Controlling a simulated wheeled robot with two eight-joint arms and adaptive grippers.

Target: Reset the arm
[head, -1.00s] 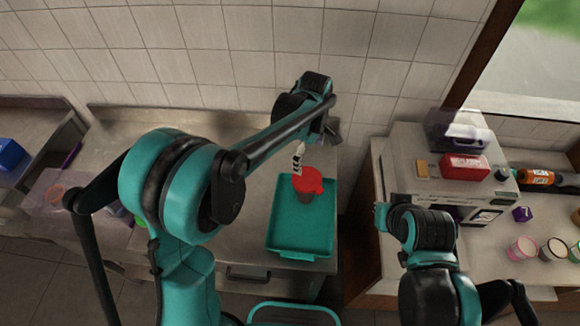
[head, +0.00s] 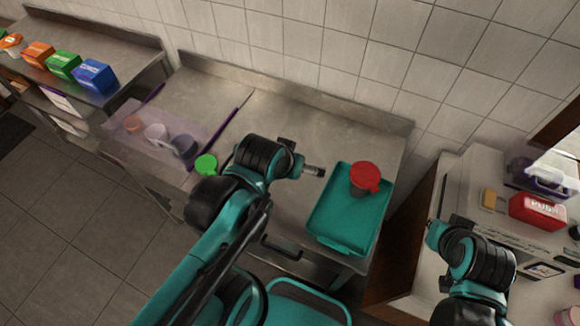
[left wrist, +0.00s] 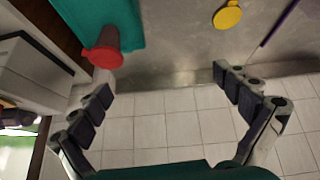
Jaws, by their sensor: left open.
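My left arm reaches in from the bottom of the head view, and its gripper (head: 313,171) is just left of the teal tray, above the steel counter (head: 290,115). In the left wrist view the left gripper (left wrist: 162,82) has its fingers wide apart with nothing between them. A cup with a red lid (head: 365,176) stands on the teal tray (head: 335,240); it also shows in the left wrist view (left wrist: 104,57). My right arm is at the lower right, and its gripper cannot be made out.
A green lid (head: 206,165), a clear bin with cups (head: 155,133) and a purple stick (head: 226,130) are left on the counter. A yellow lid (left wrist: 227,15) shows in the left wrist view. Coloured boxes (head: 93,76) stand far left. A machine with a red box (head: 538,212) is at right.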

